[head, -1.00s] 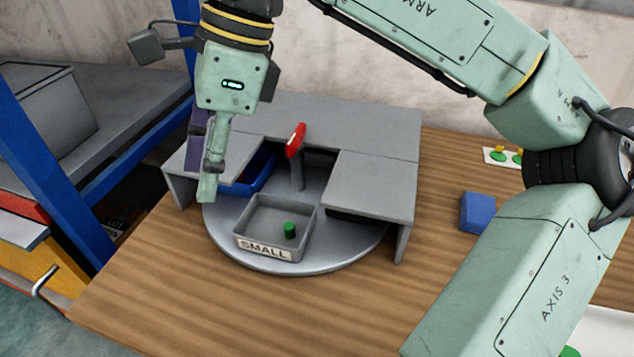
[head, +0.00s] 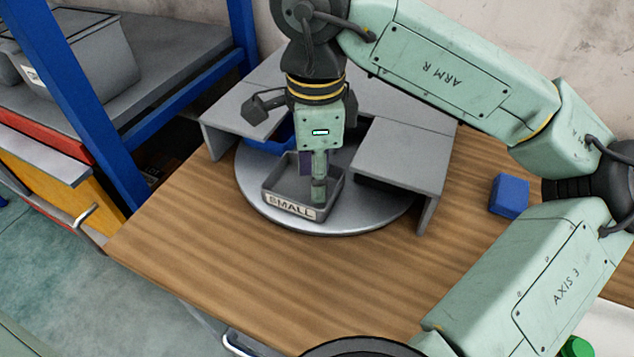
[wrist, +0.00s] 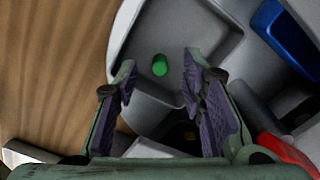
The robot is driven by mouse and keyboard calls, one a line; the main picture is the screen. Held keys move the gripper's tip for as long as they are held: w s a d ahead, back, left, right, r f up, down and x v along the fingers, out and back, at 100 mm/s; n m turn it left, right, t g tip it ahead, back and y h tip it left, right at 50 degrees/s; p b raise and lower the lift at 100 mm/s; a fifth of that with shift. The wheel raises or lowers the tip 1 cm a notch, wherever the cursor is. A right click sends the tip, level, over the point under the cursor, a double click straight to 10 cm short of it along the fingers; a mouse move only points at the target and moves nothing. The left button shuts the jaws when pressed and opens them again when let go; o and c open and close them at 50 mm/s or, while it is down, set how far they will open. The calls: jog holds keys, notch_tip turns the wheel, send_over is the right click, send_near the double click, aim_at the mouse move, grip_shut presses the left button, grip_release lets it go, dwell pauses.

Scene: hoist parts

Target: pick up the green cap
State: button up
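The green cap (wrist: 160,65) lies on the floor of the grey tray labelled SMALL (head: 275,187). In the wrist view it shows ahead of my open fingers, roughly between their line, with nothing gripped. In the head view my gripper (head: 318,190) points down over the right part of the tray and hides the cap. The gap between fingertips and cap is hard to judge. In the wrist view my gripper (wrist: 158,75) has purple-padded fingers spread apart.
The tray sits on a round grey turntable (head: 372,217) under a grey cover (head: 405,155) with an opening. A blue bin (head: 262,145) is behind the tray. A red knob on a post (wrist: 285,150) stands close by the fingers. A blue block (head: 509,195) lies to the right on the wooden table.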

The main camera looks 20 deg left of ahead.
jog(key=shift+f, duration=0.85)
jog(key=shift+c, duration=0.2)
jog(key=c, duration=0.7)
